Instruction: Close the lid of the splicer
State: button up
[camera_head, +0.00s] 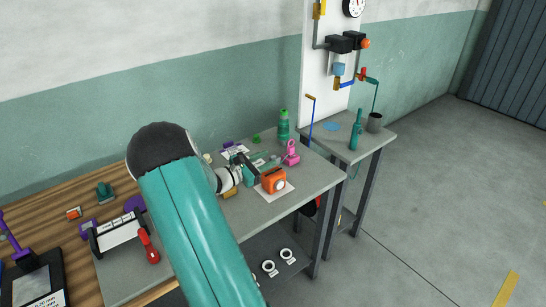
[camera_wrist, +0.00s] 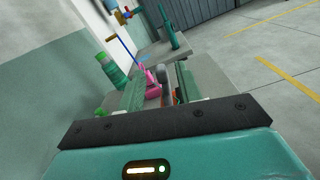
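The splicer looks to be the small orange device (camera_head: 273,182) with a pale round spot on its front. It sits on a white sheet on the grey bench. My gripper (camera_head: 265,162) is just behind and above it, partly hiding it, so the lid's angle is unclear. In the wrist view my gripper (camera_wrist: 163,88) has its two green fingers apart. A grey upright piece (camera_wrist: 167,82), perhaps the splicer's lid, shows between them with a sliver of orange below. I cannot tell whether the fingers touch it.
A pink tool (camera_head: 291,153) stands close behind the splicer, with a green bottle (camera_head: 284,124) farther back. A side table (camera_head: 365,142) holds a teal tool (camera_head: 356,130) and a dark cup (camera_head: 375,122). A red-handled tool (camera_head: 148,246) lies at the left. Floor at right is clear.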

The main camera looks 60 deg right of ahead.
aim_at(270, 157)
jog(key=shift+x, duration=1.85)
jog(key=shift+c, duration=0.2)
grip_shut()
